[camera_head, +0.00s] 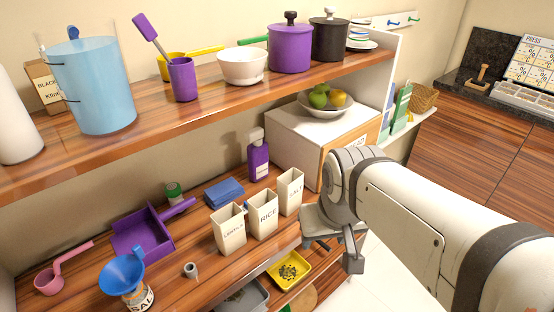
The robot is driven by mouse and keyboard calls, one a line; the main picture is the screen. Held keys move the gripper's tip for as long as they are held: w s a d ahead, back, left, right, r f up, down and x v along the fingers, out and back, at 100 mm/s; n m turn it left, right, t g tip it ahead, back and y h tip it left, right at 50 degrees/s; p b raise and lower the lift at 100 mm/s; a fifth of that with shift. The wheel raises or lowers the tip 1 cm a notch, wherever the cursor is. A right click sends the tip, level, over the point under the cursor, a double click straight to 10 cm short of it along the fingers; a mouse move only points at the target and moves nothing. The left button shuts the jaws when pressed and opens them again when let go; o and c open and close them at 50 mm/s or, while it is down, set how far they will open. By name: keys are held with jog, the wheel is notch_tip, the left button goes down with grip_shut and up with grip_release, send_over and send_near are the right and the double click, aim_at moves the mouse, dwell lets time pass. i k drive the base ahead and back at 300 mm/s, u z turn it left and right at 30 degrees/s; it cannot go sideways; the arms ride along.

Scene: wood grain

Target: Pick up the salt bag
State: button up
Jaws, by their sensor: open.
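The salt bag (289,194) is a small cream-white, open-topped bag with SALT lettering. It stands upright on the lower wooden shelf, at the right end of a row with the rice bag (262,216) and the lentils bag (229,231). My gripper (336,252) is open, right of and nearer than the salt bag, over the shelf's front edge. No contact with the bag shows. One finger shows clearly; the other is harder to make out.
A purple bottle (258,157) and a blue cloth-like stack (223,192) stand behind the bags. A white box (293,140) is behind right. A yellow tray (288,270) lies below in front. The upper shelf (200,106) overhangs the back.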

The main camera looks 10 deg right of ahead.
aim_at(290, 185)
jog(key=u, duration=0.4)
jog(key=k, duration=1.3)
jog(key=u, duration=0.95)
jog(key=i, duration=1.55)
jog(key=z, duration=0.2)
jog(key=k, duration=0.9)
jog(key=z, duration=0.2)
jog(key=i, duration=0.9)
jog(key=u, duration=0.1)
